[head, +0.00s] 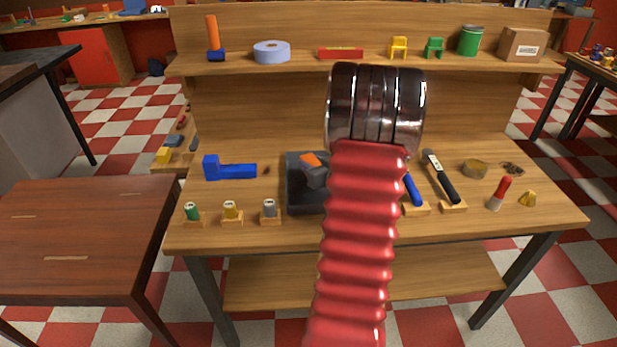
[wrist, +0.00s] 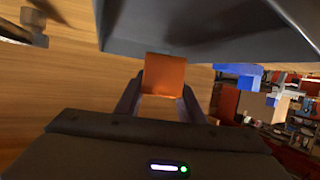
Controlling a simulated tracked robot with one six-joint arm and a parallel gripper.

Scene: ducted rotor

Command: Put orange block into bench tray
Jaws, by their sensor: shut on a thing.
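The orange block (head: 309,160) shows in front of the dark grey bench tray (head: 303,204) in the head view. In the wrist view the orange block (wrist: 164,75) sits between the two fingertips. My gripper (wrist: 163,90) is shut on it. The tray (wrist: 200,25) fills the upper part of the wrist view, with its edge close to the block. I cannot tell how high the block is above the tray floor. My red ribbed arm hides the right part of the tray in the head view.
A blue block-shaped part (head: 232,170) lies left of the tray. Several small cylinders on wooden stands, such as the grey one (head: 269,207), stand at the front left. A scraper (head: 441,175) and a red-handled brush (head: 500,192) lie right. A shelf (head: 290,68) runs behind.

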